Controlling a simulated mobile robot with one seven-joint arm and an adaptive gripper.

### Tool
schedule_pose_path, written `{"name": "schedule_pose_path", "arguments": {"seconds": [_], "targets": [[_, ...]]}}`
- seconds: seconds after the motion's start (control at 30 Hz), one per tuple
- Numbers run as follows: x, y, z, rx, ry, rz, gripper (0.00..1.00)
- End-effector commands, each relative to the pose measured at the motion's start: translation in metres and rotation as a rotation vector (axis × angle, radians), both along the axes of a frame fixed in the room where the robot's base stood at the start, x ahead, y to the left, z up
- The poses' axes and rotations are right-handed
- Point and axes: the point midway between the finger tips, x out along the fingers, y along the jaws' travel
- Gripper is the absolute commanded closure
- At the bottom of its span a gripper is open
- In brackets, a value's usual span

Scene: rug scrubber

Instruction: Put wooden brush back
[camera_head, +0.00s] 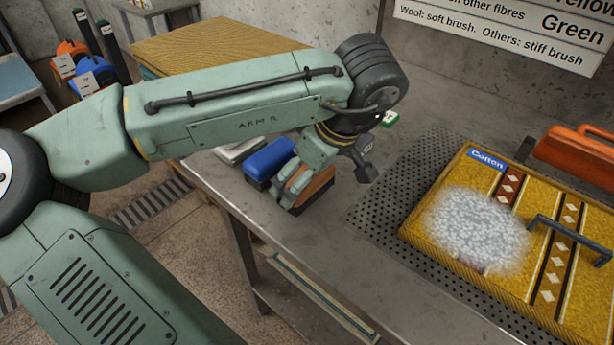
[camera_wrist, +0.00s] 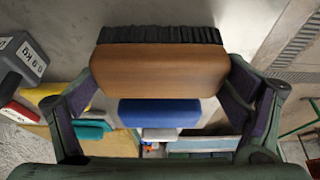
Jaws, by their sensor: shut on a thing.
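The wooden brush (camera_head: 314,190) is a brown block in my gripper (camera_head: 291,187), at the near left edge of the metal table (camera_head: 290,232). In the wrist view the wooden brush (camera_wrist: 160,72) lies across between both fingers, with its dark bristles along the upper side. My gripper is shut on its two ends. A blue block (camera_head: 268,158) sits just behind it, and shows past the brush in the wrist view (camera_wrist: 160,112). In the head view the fingers partly cover the brush, and I cannot tell whether it touches the table.
A yellow rug (camera_head: 440,228) labelled "Cotton", with white foam on it, lies on a perforated mat (camera_head: 375,208) at right. An orange tool (camera_head: 580,148) stands behind it. A small green item (camera_head: 390,120) lies farther back. A grey weight (camera_wrist: 18,60) shows in the wrist view.

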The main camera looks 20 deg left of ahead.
Motion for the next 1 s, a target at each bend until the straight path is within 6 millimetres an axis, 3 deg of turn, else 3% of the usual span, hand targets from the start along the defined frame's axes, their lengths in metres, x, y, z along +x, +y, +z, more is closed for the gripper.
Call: {"name": "schedule_pose_path", "arguments": {"seconds": [0.17, 0.2, 0.3, 0.73, 1.0], "targets": [[0.0, 0.0, -0.005, -0.001, -0.001, 0.0, 0.33], [0.0, 0.0, -0.003, 0.0, -0.001, 0.0, 0.07], [0.0, 0.0, -0.003, 0.0, 0.0, 0.0, 0.0], [0.0, 0.0, 0.004, 0.001, 0.0, 0.0, 0.0], [-0.006, -0.019, 0.056, -0.001, 0.0, -0.004, 0.0]]}}
